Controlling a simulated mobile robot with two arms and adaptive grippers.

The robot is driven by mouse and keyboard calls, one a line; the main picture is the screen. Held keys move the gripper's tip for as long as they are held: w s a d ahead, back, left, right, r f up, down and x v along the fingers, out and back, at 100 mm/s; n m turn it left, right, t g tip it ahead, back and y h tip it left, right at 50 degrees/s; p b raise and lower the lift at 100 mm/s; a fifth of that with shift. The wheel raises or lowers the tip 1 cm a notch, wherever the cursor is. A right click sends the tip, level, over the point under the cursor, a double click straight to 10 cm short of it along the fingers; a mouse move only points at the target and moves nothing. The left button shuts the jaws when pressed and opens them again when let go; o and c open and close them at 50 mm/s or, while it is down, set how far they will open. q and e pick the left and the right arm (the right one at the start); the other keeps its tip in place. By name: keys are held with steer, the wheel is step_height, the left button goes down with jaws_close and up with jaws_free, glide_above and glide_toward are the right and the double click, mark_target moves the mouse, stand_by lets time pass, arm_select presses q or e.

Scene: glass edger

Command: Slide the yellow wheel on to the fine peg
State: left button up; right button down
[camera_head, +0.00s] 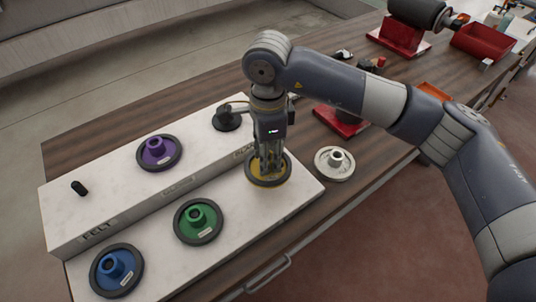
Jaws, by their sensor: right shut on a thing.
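The yellow wheel (252,179) with its dark rim is at the right end of the rack's lower white step. My right gripper (268,172) points down over it, shut on its hub. I cannot tell whether the wheel touches the step. A bare black peg (78,188) stands at the left end of the raised step, above a label reading FELT. The other step labels are too small to read, so I cannot tell which place is the fine peg. My left gripper is not in view.
On the raised step are a purple wheel (158,152) and a dark round piece (227,120). A green wheel (198,221) and a blue wheel (116,270) lie on the lower step. A white wheel (334,163) lies right of the rack. A red bin (482,42) is farther back.

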stand_by(0.7)
steer(key=shift+b, duration=0.4)
stand_by(0.3)
steer(key=shift+b, duration=0.4)
steer(key=shift+f+b, duration=2.35)
steer(key=c, duration=1.1)
jaws_free()
